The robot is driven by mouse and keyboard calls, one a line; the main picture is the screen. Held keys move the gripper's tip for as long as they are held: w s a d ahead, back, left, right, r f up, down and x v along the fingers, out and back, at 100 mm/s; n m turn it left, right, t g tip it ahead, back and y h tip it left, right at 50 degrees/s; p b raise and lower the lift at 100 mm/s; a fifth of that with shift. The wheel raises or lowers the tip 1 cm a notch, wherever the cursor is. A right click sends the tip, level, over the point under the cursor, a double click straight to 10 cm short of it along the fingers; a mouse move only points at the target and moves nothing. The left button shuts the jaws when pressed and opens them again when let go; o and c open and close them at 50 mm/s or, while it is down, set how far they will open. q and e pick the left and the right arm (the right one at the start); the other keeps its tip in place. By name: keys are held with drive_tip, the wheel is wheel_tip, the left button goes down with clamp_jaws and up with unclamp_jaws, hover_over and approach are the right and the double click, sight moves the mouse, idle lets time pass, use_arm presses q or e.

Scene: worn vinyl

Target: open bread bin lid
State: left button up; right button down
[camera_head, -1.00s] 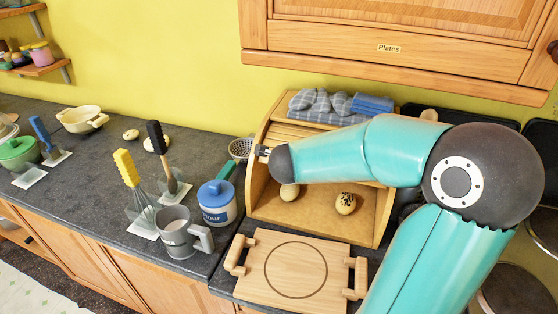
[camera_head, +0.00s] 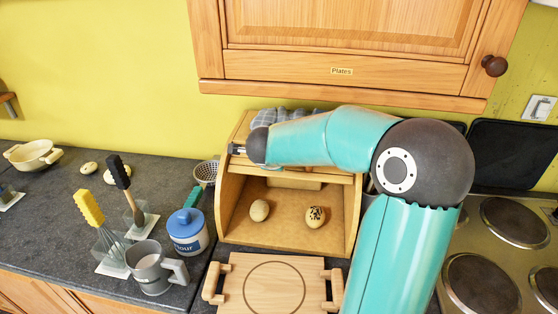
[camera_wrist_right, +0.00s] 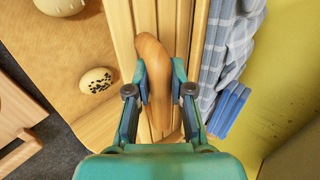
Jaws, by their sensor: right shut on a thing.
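The wooden bread bin (camera_head: 228,208) stands on the counter against the wall, its front open. Its slatted lid (camera_wrist_right: 122,25) is rolled up toward the top, with slats partly hidden behind my right arm in the head view. My right gripper (camera_wrist_right: 160,82) is shut on the lid's wooden handle (camera_wrist_right: 151,55), one finger on each side. In the head view the right gripper (camera_head: 238,149) is at the bin's upper left. A plain bun (camera_head: 259,210) and a seeded bun (camera_head: 315,217) lie inside. My left gripper is not in view.
A checked cloth (camera_wrist_right: 232,45) and a blue item (camera_wrist_right: 229,108) lie on the bin's top. A wooden board (camera_head: 235,278) with handles lies in front. A flour jar (camera_head: 188,232), metal mug (camera_head: 150,268) and whisk (camera_head: 107,236) stand left; the stove (camera_head: 487,285) is right.

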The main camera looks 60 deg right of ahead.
drive_tip(key=c, duration=1.3)
unclamp_jaws()
drive_tip(key=shift+f, duration=0.3)
drive_tip(key=shift+w+d, duration=0.1)
drive_tip(key=shift+a+r, duration=0.55)
drive_tip(key=shift+r, duration=0.1)
drive_tip(key=shift+v, duration=5.2)
